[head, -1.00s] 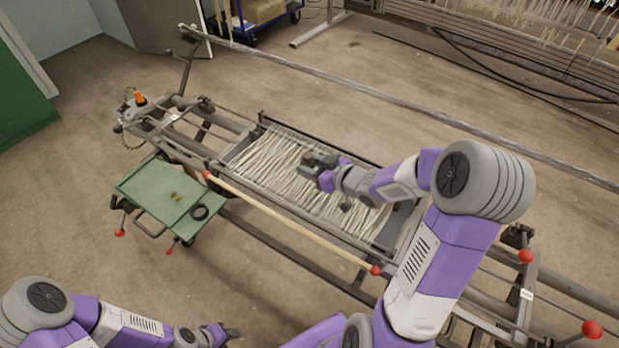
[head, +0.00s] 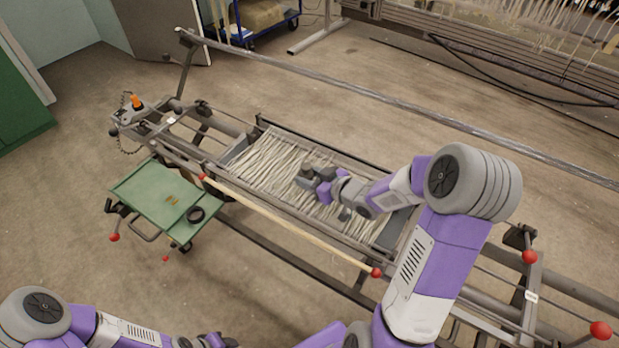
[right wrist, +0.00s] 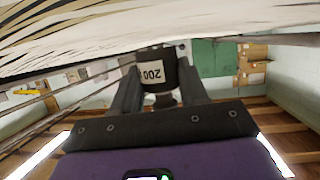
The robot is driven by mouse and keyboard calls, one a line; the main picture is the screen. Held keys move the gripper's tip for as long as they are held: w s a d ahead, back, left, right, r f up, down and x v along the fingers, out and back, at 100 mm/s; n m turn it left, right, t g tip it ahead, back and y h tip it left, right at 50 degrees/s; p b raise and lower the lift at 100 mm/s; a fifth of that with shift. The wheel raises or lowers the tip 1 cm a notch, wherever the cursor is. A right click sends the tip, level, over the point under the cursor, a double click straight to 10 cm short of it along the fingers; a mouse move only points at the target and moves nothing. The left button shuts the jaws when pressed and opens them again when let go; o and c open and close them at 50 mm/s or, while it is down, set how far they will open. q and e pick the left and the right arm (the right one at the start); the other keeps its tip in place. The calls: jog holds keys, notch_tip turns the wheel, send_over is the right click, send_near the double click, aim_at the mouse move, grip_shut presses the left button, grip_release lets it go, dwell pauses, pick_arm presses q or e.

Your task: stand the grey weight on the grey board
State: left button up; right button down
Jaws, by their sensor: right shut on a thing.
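The grey weight (head: 307,170) is in my right gripper (head: 313,176), over the pale threads of the loom bed. In the right wrist view, the dark fingers (right wrist: 155,88) are shut on the weight (right wrist: 152,73), whose white label reads 200 upside down in the picture. I cannot tell whether the weight touches the threads. A grey flat surface (head: 397,226) shows at the right end of the thread bed; I cannot tell if it is the grey board. My left gripper (head: 222,342) is at the bottom edge, partly cut off, its jaws unclear.
A wooden rod (head: 290,225) with red ends runs along the near side. A long metal bar (head: 400,103) crosses behind. An orange-topped item (head: 137,103) sits at the far left.

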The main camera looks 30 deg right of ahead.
jog(key=c, duration=0.6)
grip_release()
jog(key=shift+s+a+f, duration=0.1)
jog(key=shift+s+f, duration=0.1)
jog(key=shift+f, duration=0.4)
jog(key=shift+w+r+p, duration=0.15)
jog(key=shift+r+p, duration=0.45)
jog(key=shift+r, duration=0.05)
jog(key=p+v, duration=0.3)
jog(key=v, duration=0.9)
jog(key=shift+r, duration=0.2)
jog(key=shift+w, duration=0.1)
